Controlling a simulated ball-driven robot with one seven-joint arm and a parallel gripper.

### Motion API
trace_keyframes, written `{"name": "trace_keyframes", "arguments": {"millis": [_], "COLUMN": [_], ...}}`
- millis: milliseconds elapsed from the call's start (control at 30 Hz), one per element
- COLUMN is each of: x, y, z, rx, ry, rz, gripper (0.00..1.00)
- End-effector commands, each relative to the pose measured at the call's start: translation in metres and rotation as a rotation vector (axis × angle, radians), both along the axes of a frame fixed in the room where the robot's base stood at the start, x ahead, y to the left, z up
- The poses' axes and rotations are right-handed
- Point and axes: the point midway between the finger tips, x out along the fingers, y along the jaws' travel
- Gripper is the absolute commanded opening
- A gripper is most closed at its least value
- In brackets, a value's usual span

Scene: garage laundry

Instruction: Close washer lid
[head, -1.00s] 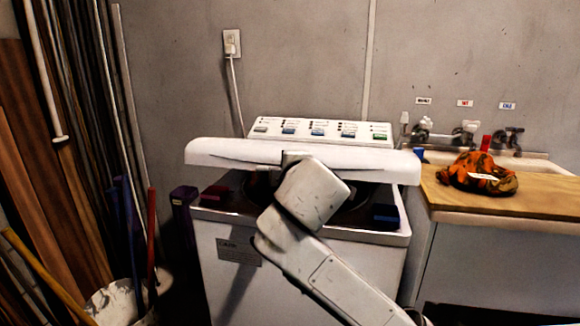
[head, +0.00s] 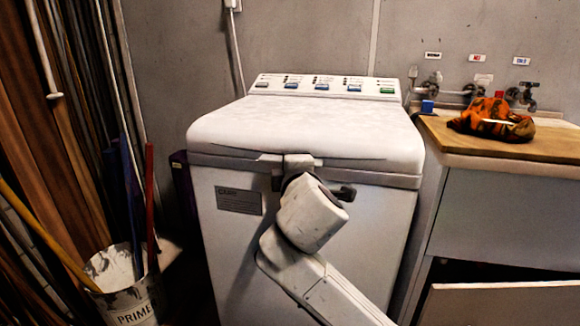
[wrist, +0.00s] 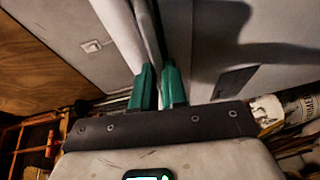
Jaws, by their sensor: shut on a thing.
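The white top-load washer (head: 235,245) stands against the back wall. Its lid (head: 300,125) lies flat over the top, and the tub opening is hidden. The lid's front edge sits at or very close to the washer body; I cannot tell if a thin gap is left. My gripper (head: 298,162) is at the middle of the lid's front edge and shut on it, with my arm reaching up from below. In the wrist view, the two green fingertips (wrist: 158,88) are close together at the lid edge.
A counter (head: 475,140) with an orange and black cloth (head: 492,120) and a blue item (head: 427,106) is on the right, below taps. A bucket (head: 125,290) with poles and leaning boards are on the left. The control panel (head: 325,86) is behind the lid.

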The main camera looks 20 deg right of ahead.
Motion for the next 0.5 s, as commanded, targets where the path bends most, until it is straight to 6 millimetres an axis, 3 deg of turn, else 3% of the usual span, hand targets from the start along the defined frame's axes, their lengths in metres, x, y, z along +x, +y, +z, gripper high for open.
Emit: {"name": "trace_keyframes", "arguments": {"millis": [33,333,367,500], "x": [0.0012,0.0015,0.0014,0.0016], "y": [-0.0005,-0.0004,-0.0004,-0.0005], "z": [-0.0139,-0.0178,-0.0179,-0.0175], "rx": [0.012,0.014,0.014,0.014], "ry": [0.028,0.035,0.035,0.034], "rz": [-0.004,-0.005,-0.005,-0.005], "gripper": [0.00,0.00,0.15,0.29]}}
